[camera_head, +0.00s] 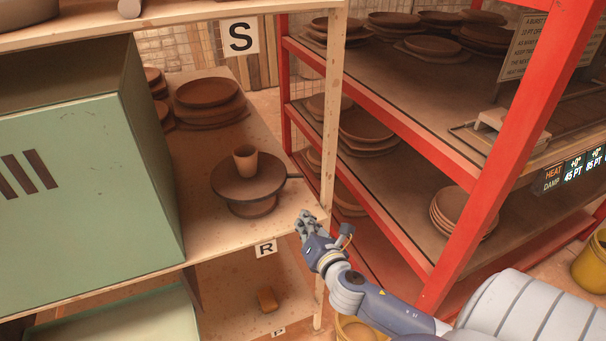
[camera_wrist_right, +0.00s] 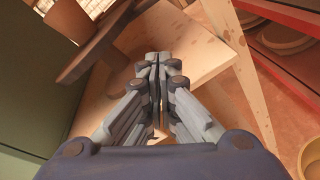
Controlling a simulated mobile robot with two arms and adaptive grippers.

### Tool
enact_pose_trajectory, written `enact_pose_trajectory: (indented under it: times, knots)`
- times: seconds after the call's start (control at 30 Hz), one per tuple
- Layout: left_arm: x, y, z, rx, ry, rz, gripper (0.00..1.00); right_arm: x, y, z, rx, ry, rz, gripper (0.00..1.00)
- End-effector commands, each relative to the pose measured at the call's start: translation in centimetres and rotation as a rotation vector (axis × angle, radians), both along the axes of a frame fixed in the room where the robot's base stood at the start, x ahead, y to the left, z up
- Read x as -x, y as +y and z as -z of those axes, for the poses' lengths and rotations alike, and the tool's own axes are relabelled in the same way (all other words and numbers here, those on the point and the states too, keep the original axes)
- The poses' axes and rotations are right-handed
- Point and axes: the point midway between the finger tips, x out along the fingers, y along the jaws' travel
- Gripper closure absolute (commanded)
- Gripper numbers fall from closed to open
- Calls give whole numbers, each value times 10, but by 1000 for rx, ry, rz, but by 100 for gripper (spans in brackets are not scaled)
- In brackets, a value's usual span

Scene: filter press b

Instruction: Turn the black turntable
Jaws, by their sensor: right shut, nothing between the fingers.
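The dark turntable (camera_head: 249,181) stands on the wooden shelf labelled R, with a small tan cup (camera_head: 246,160) upright on its disc. The disc is brownish black and has a short handle-like peg at its right edge. My right gripper (camera_head: 305,218) is shut and empty, in front of and to the lower right of the turntable, apart from it. In the right wrist view the shut fingers (camera_wrist_right: 160,58) point toward the shelf, with the turntable (camera_wrist_right: 98,48) ahead and to the left and the cup (camera_wrist_right: 68,20) partly cut off. My left gripper is not in view.
A green cabinet (camera_head: 90,180) stands left of the turntable. A wooden post (camera_head: 332,100) rises at the shelf's right front corner, near my right gripper. Stacked brown plates (camera_head: 210,98) lie behind. A red rack (camera_head: 480,200) with plates stands at right.

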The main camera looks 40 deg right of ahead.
Motion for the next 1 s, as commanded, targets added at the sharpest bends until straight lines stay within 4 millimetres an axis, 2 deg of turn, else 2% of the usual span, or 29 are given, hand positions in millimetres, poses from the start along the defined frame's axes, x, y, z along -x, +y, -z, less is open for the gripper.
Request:
enact_pose_trajectory:
  times: [0.03, 0.2, 0.4, 0.53, 0.67, 1.0]
  knots:
    - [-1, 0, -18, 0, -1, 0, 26, 0, 7, -18, 78, 30, 21, 100]
    - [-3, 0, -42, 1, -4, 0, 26, 13, 17, -41, 340, 142, 107, 100]
    - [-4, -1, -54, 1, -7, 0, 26, 27, 22, -58, 503, 217, 170, 100]
    - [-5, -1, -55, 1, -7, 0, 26, 27, 19, -58, 532, 232, 182, 100]
    - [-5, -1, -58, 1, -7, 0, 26, 14, 10, -56, 533, 232, 185, 100]
    - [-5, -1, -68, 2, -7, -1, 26, -40, -26, -43, 531, 231, 185, 100]
